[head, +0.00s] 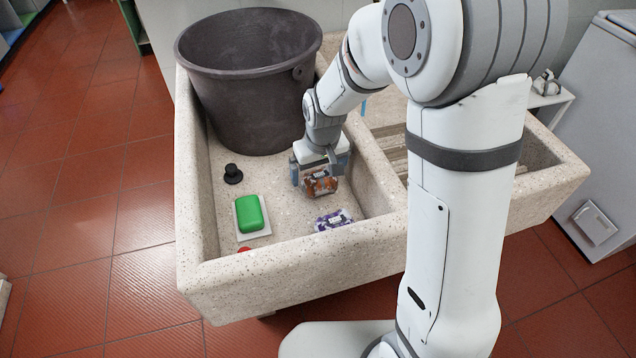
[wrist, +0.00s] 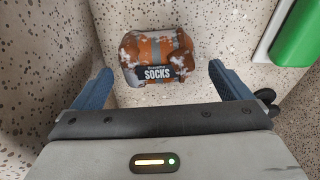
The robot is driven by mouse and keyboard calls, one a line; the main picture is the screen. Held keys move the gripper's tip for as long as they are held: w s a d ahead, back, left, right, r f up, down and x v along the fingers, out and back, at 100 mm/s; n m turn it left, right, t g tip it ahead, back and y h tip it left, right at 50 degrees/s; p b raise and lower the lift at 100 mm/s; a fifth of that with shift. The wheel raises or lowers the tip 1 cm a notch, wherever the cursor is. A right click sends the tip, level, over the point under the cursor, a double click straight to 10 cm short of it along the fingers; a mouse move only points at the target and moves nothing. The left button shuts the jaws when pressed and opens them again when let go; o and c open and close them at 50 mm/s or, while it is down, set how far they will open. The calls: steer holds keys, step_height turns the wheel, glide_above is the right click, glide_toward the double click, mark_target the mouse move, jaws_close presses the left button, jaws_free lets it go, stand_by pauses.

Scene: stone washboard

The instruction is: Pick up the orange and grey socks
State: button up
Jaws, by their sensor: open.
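The orange and grey socks (head: 320,184) are a small folded bundle with a dark label reading "SOCKS". They rest on the floor of the left stone basin, near its inner right wall. In the wrist view the socks (wrist: 157,56) lie ahead of and between my blue fingertips. My gripper (head: 322,176) is open and points down over the socks in the head view, hiding part of them. The fingers in the wrist view (wrist: 160,85) stand apart on either side, with no visible contact.
A purple and white packet (head: 333,220) lies nearer the front wall. A green soap bar (head: 251,213) sits on a pale dish, with a black plug (head: 233,174) behind it. A large dark bucket (head: 250,85) fills the basin's back. The stone rim (head: 290,262) encloses the basin.

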mark_target(319, 176)
steer(key=shift+w+f, duration=0.15)
steer(key=shift+f, duration=1.4)
steer(key=shift+c, duration=0.3)
steer(key=c, duration=1.1)
steer(key=shift+r, duration=0.1)
